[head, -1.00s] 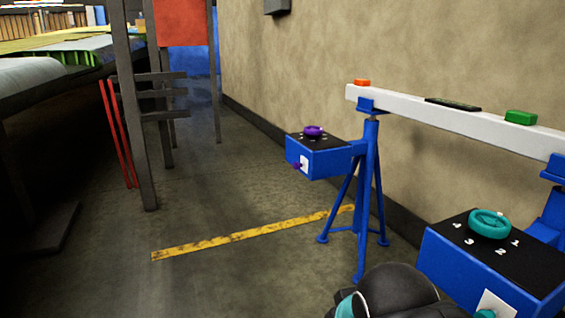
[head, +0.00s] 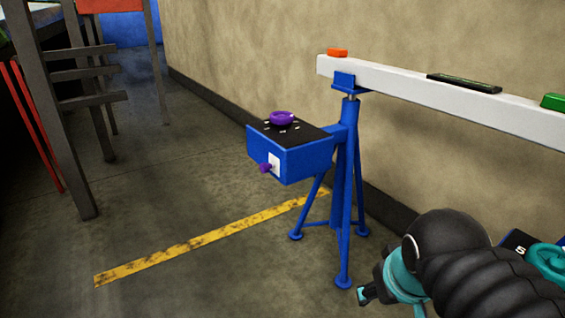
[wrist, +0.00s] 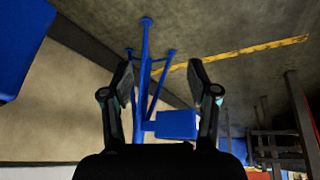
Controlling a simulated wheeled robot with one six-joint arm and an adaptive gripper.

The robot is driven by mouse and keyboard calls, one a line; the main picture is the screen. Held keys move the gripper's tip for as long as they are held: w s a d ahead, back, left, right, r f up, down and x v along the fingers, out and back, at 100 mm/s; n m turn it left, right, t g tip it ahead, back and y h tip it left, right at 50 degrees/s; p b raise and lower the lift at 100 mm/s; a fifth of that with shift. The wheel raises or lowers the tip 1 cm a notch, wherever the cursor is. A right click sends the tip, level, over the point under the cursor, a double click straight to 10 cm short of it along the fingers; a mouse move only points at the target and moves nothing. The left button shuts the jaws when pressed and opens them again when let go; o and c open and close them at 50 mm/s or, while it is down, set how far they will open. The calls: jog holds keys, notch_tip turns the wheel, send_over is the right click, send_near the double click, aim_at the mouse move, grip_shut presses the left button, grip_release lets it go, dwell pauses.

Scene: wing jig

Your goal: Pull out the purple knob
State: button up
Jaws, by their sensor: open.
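The purple knob (head: 265,168) sticks out of a white plate on the front face of a blue box (head: 305,160). A round purple dial (head: 282,118) sits on the box's black top. The box is fixed to a blue tripod stand (head: 347,190). My gripper (head: 368,290) is low at the right in the head view, apart from the box. In the wrist view its two fingers (wrist: 160,88) are spread and empty, with the blue box (wrist: 176,124) and stand beyond them. The purple knob cannot be made out in the wrist view.
A white beam (head: 450,98) with an orange block (head: 337,53) and a green block (head: 553,101) rests on the stand. A teal dial (head: 550,260) is partly hidden by my arm. Dark posts stand at left. The floor around the yellow stripe (head: 200,240) is clear.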

jog(key=w+a+r+n+g+h+b, duration=0.15)
jog(key=w+n, duration=0.25)
jog(key=w, duration=0.4)
jog(key=w+r+n+h, duration=0.3)
jog(key=w+n, duration=0.1)
jog(key=w, duration=0.4)
jog(key=w+a+n+h, duration=0.2)
jog(key=w+a+n, duration=0.15)
jog(key=w, duration=0.35)
jog(key=w+a+n+h, duration=0.2)
jog(key=w+a, duration=0.2)
jog(key=w, duration=0.3)
jog(key=n+t+h+b, duration=0.3)
jog(key=n+t+h, duration=0.3)
jog(key=n, duration=0.2)
send_near(262, 169)
jog(key=x, duration=1)
jog(key=shift+w+d, duration=0.1)
jog(key=shift+c, duration=0.3)
grip_shut()
